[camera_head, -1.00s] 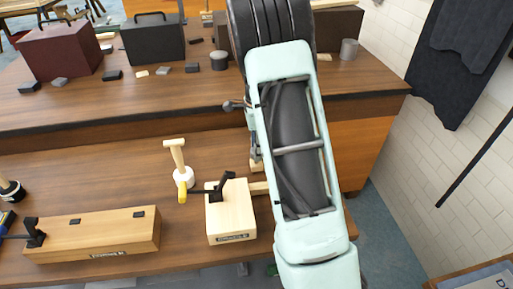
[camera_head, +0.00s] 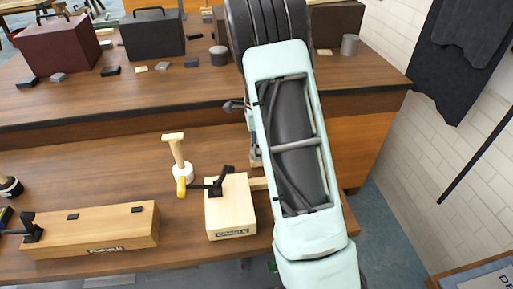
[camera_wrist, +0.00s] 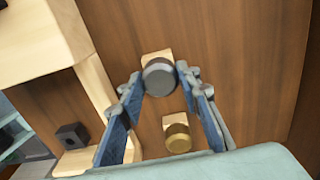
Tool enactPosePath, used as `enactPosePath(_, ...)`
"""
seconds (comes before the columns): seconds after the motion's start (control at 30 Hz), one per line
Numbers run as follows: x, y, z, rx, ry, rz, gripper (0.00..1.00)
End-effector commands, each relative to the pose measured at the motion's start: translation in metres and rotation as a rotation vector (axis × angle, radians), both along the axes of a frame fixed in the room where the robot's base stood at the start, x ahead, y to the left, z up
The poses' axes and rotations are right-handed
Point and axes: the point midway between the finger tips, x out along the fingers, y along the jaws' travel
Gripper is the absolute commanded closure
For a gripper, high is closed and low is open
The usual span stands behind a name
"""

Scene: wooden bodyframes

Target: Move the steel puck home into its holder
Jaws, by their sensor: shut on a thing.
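The steel puck (camera_wrist: 160,78) is a grey round piece seen in the wrist view. My gripper (camera_wrist: 160,72) is shut on it, with one blue finger on each side. A pale wooden block (camera_wrist: 157,55) shows just behind the puck; I cannot tell whether the puck touches it. A second pale block with a brass-coloured puck (camera_wrist: 178,138) lies nearer the palm, between the fingers. I cannot tell which block is the steel puck's holder. In the head view my own arm hides the gripper and the steel puck.
A pale wooden frame (camera_wrist: 95,85) stands close left of my fingers, with a dark block (camera_wrist: 72,134) inside. In the head view, a clamped wooden box (camera_head: 230,207), a mallet (camera_head: 176,152) and a long wooden box (camera_head: 95,230) stand left of my arm. Bare wood lies right of the gripper.

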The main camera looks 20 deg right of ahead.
Motion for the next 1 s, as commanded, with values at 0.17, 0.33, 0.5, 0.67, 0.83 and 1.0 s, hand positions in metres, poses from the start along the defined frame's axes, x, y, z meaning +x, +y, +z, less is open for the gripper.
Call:
enactPosePath(0.17,0.000,0.000,-0.005,0.000,-0.001,0.000,0.98)
enactPosePath(0.33,0.000,0.000,-0.005,0.000,-0.002,0.000,0.56)
enactPosePath(0.5,0.000,0.000,-0.005,0.000,-0.001,0.000,0.48)
enactPosePath(0.67,0.000,0.000,-0.005,0.000,0.001,0.000,0.48)
enactPosePath(0.83,0.001,0.000,0.008,-0.001,-0.003,0.001,0.48)
enactPosePath(1.0,0.002,0.000,0.043,-0.001,-0.006,0.002,0.48)
